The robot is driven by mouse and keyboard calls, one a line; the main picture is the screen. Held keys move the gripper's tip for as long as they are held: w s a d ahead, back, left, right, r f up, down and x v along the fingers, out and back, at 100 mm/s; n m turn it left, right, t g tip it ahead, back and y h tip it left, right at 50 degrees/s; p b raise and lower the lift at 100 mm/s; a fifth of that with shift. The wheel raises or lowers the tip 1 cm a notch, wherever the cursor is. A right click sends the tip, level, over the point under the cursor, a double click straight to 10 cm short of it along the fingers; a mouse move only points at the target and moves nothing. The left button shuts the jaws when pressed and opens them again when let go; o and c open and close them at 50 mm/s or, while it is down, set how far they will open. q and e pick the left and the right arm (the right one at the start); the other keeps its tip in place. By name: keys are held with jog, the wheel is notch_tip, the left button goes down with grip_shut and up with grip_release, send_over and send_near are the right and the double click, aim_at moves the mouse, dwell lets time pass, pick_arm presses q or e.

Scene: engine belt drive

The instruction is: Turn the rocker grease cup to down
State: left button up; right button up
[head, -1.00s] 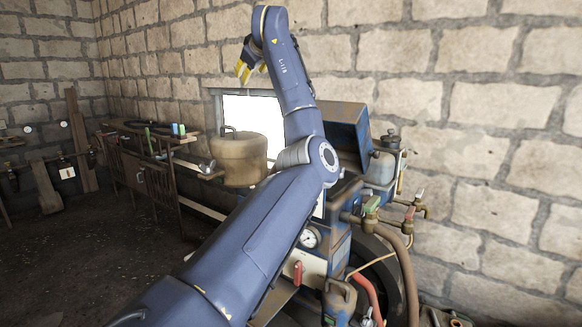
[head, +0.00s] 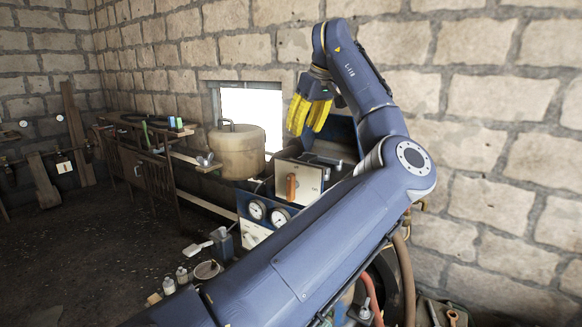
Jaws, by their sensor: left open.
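My left gripper (head: 307,116) has yellow fingers that point down, apart and empty, above the blue engine unit. Below it on the unit is a pale-faced box (head: 302,182) with an upright orange-brown handle (head: 291,187). The gripper is clear of this handle. I cannot pick out the rocker grease cup with certainty. My left arm covers much of the engine's front and right side. My right gripper is not in view.
Two round gauges (head: 257,210) sit on the engine's blue front. A tan tank (head: 237,150) stands left of it, by a bright window. Small bottles (head: 182,274) are at lower left. A stone wall (head: 490,150) closes the back and right.

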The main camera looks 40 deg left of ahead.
pick_arm(q)
jog(key=x, duration=1.4)
jog(key=shift+a+f, duration=0.15)
grip_shut()
